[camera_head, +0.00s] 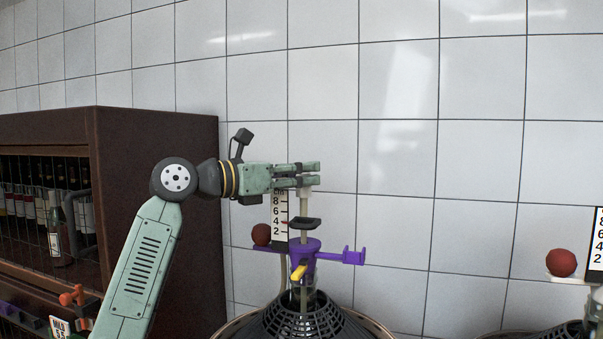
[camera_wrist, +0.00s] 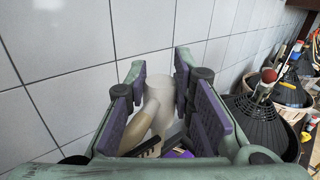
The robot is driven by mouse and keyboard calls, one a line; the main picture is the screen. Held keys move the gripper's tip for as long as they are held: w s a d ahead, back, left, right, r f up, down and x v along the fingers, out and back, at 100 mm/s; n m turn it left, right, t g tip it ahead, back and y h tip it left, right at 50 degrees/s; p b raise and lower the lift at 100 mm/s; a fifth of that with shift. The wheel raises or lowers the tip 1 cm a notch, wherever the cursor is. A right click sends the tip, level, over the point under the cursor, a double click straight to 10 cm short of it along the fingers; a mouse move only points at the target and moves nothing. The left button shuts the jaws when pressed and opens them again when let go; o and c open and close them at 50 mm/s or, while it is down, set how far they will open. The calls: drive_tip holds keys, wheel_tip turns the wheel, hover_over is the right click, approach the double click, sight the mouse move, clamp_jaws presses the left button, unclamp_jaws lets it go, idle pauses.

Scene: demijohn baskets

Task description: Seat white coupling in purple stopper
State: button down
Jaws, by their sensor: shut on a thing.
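My gripper (camera_head: 310,175) reaches in from the left, its fingers level and pointing right. It is shut on the white coupling (camera_head: 305,195), whose lower part shows just below the fingers. In the wrist view the coupling (camera_wrist: 155,110) stands between the finger pads. A pale tube runs down from the coupling past a black collar (camera_head: 305,222) to the purple stopper (camera_head: 304,246). The stopper sits in the neck of the demijohn, with a yellow tap on its front and a purple side arm (camera_head: 352,256). The coupling is well above the stopper. The tube's lower end cannot be made out clearly.
A black basket (camera_head: 300,322) surrounds the demijohn. A white scale (camera_head: 280,215) and a dark red ball (camera_head: 262,234) stand close behind, left of the tube. A brown wine cabinet (camera_head: 160,135) is at left, a tiled wall behind. Another basket (camera_wrist: 255,118) stands at right in the wrist view.

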drive_tip(key=shift+f+b, duration=0.55)
drive_tip(key=shift+f, duration=0.35)
drive_tip(key=shift+r+p, duration=0.35)
drive_tip(key=shift+p, duration=0.2)
idle(1.6)
drive_tip(key=shift+f, duration=0.35)
drive_tip(key=shift+r, duration=0.4)
idle(0.6)
drive_tip(key=shift+r+p, duration=2.6)
drive_tip(key=shift+r, duration=0.35)
